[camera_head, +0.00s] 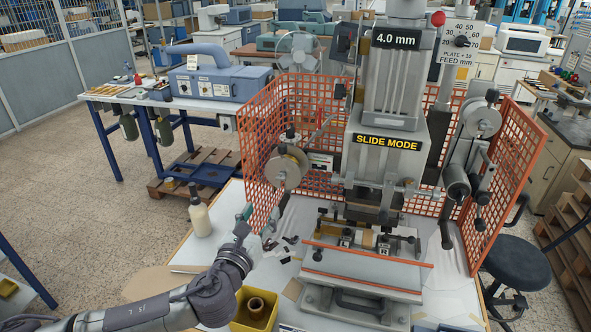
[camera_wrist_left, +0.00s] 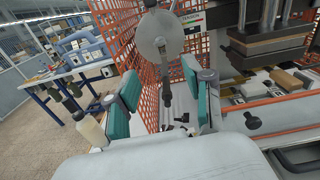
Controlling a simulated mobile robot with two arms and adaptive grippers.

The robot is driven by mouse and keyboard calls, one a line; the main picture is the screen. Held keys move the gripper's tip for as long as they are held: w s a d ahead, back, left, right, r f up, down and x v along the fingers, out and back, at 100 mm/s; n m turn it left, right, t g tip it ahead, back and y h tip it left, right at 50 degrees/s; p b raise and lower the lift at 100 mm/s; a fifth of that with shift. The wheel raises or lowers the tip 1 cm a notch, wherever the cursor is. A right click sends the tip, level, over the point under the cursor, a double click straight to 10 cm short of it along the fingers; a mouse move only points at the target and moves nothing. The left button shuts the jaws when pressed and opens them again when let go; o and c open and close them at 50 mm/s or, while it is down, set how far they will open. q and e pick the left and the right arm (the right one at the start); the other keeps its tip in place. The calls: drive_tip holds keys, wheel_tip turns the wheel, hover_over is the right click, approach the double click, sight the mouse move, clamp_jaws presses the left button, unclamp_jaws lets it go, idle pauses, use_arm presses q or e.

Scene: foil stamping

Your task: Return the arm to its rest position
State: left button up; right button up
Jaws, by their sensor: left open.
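My left arm comes in from the lower left in the head view. Its gripper (camera_head: 262,222) is in front of the orange mesh guard, left of the stamping press (camera_head: 385,150). In the left wrist view the two teal-padded fingers (camera_wrist_left: 160,107) are spread apart with nothing between them. The press bed (camera_head: 365,268) lies to the right of the gripper, apart from it. My right arm and gripper are not in view.
An orange mesh guard (camera_head: 262,125) surrounds the press's back and sides. A white bottle (camera_head: 200,215) and a yellow bin (camera_head: 254,308) stand near my left arm. A foil reel (camera_head: 287,168) hangs beyond the gripper. A black stool (camera_head: 515,268) is at the right.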

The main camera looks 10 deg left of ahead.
use_arm(q)
drive_tip(key=s+d+f+n+g+y, duration=0.15)
drive_tip(key=s+f+n+g, duration=0.55)
drive_tip(key=s+f+n, duration=0.8)
drive_tip(key=s+a+f+n+g+h, duration=0.1)
drive_tip(key=s+f+n+g, duration=0.25)
drive_tip(key=s+n, duration=0.55)
drive_tip(key=s+a+f+n+g, duration=0.1)
drive_tip(key=s+f+n+g, duration=0.25)
drive_tip(key=s+n, duration=0.5)
wheel_tip(320, 180, down, 32)
drive_tip(key=w+n+g+b, duration=0.1)
drive_tip(key=g+b, duration=0.1)
drive_tip(key=b, duration=0.6)
drive_tip(key=s+a+f+b, duration=0.1)
drive_tip(key=s+f+b, duration=0.2)
drive_tip(key=s+f, duration=0.5)
drive_tip(key=s+a+f+g+b, duration=0.1)
drive_tip(key=s+f+b, duration=0.2)
drive_tip(key=s+f, duration=0.5)
wheel_tip(320, 180, down, 8)
drive_tip(key=shift+s+a+r+b, duration=0.15)
drive_tip(key=shift+s+a+b, duration=0.1)
drive_tip(key=shift+b, duration=0.05)
